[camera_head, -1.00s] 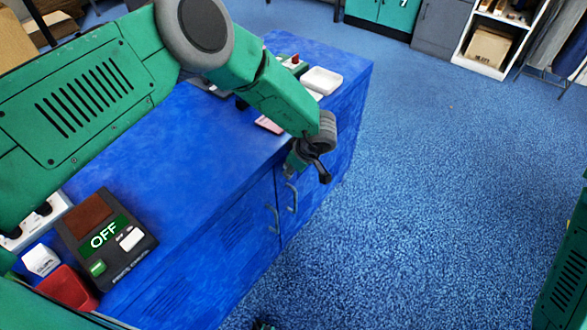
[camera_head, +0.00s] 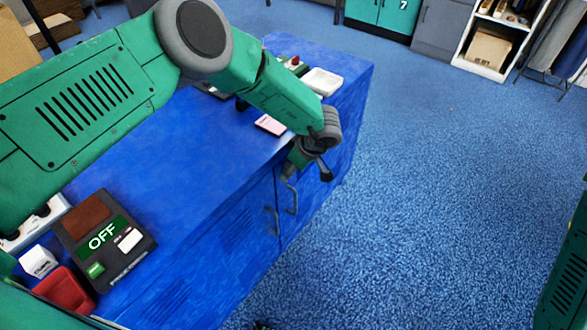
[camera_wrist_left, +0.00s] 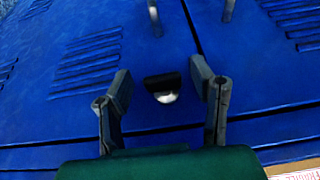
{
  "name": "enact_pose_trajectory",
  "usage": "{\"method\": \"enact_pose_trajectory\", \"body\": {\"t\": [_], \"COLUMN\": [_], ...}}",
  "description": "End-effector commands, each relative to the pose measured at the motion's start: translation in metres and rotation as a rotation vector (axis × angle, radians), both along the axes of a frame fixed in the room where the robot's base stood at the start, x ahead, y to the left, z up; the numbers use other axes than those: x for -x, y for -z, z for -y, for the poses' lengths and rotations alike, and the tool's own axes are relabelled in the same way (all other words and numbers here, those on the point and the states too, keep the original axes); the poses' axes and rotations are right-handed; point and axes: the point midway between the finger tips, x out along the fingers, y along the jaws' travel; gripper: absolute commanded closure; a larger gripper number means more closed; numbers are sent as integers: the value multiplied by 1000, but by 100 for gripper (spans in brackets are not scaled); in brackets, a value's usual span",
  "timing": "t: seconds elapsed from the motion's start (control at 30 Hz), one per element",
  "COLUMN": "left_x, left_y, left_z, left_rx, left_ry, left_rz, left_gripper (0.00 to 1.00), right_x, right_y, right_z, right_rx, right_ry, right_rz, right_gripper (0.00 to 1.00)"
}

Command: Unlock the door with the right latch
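The blue cabinet (camera_head: 190,150) has two doors with a grey bar handle each: the left one (camera_head: 275,220) and the right one (camera_head: 292,197). My left gripper (camera_head: 308,168) is at the top of the door front, near the right handle. In the left wrist view the gripper (camera_wrist_left: 162,88) is open, with one finger on each side of a small black-and-silver latch (camera_wrist_left: 162,87). I see no finger touching the latch. The gripper hides it in the head view. Only a tiny dark tip shows at the head view's bottom edge, perhaps my right gripper.
On the cabinet top are a dark device (camera_head: 103,242) reading OFF, a red bin (camera_head: 67,290), a white box (camera_head: 39,261), a pink card (camera_head: 270,124) and a white tray (camera_head: 322,81). The blue floor (camera_head: 450,190) to the right is clear.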

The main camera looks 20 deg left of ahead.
Motion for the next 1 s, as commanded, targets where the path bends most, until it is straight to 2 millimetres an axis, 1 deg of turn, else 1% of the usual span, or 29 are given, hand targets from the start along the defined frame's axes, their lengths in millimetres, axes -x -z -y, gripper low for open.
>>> {"method": "enact_pose_trajectory", "body": {"t": [0.13, 0.27, 0.37, 0.6, 0.7, 0.83, 1.0], "left_x": [1, 1, 3, 9, 11, 12, 13], "left_y": [0, -12, -29, -76, -91, -104, -109], "left_z": [1, 5, 12, 31, 37, 42, 45], "left_rx": [1, 2, 1, 1, 1, 0, 0], "left_ry": [0, 0, 2, 0, 0, 0, 0], "left_rz": [-1, -1, 0, 1, 0, -1, -1], "left_gripper": [50, 50, 50, 50, 50, 50, 50], "right_x": [2, 2, 2, 2, 2, 2, 2], "right_y": [-1, -1, -1, -1, -1, -1, -1], "right_z": [0, 0, 0, 0, 0, 0, 0], "right_rx": [0, 0, 0, 0, 0, 0, 0], "right_ry": [0, 0, 0, 0, 0, 0, 0], "right_rz": [3, 3, 3, 3, 3, 3, 3], "right_gripper": [60, 60, 60, 60, 60, 60, 60]}}
